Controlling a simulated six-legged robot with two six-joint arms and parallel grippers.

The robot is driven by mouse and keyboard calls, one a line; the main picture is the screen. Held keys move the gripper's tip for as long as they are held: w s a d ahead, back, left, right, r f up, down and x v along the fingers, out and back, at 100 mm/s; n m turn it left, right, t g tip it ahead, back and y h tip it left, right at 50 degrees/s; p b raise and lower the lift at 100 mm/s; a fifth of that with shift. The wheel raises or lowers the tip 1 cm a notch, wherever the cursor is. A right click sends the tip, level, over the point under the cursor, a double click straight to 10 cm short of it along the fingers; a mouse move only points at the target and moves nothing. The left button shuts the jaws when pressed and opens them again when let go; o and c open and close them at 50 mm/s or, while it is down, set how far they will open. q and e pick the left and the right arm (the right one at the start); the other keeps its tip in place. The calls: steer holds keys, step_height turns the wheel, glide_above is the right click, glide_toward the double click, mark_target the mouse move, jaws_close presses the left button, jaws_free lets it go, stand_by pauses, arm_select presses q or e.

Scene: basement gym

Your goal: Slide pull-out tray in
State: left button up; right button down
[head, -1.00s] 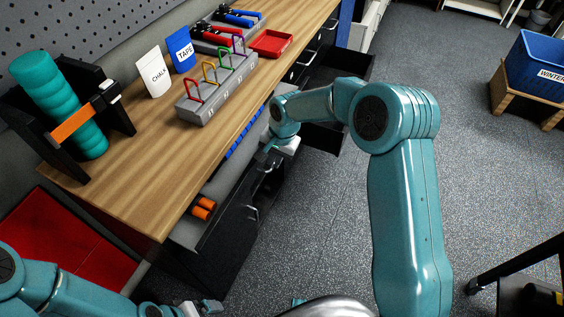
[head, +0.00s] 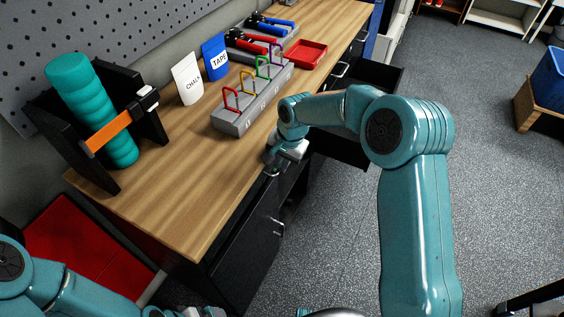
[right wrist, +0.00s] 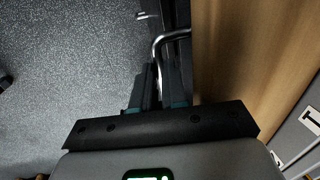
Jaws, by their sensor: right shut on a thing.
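My right gripper (head: 276,166) is at the front edge of the wooden workbench. The right wrist view shows its dark fingers (right wrist: 160,88) shut on a curved metal handle (right wrist: 158,42). The handle is on the dark front of the pull-out tray (right wrist: 182,55), close alongside the worktop edge. In the head view the tray's inside and contents are hidden beneath the worktop (head: 170,205). I cannot tell whether the tray is fully flush. My left gripper (head: 198,313) shows only partly at the bottom edge, and its jaws are unclear.
Below the worktop is a black cabinet door (head: 248,262) with a metal handle. Farther along, a black drawer (head: 345,150) stands open into the aisle. A rack with a teal roller (head: 92,105) stands on the bench.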

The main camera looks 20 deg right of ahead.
steer(key=shift+w+a+r, duration=0.1)
steer(key=shift+w+r, duration=0.1)
stand_by(0.3)
steer(key=c, duration=1.2)
jaws_free()
steer(key=shift+o, duration=0.2)
steer(key=shift+s+f, duration=0.1)
steer(key=shift+f, duration=0.05)
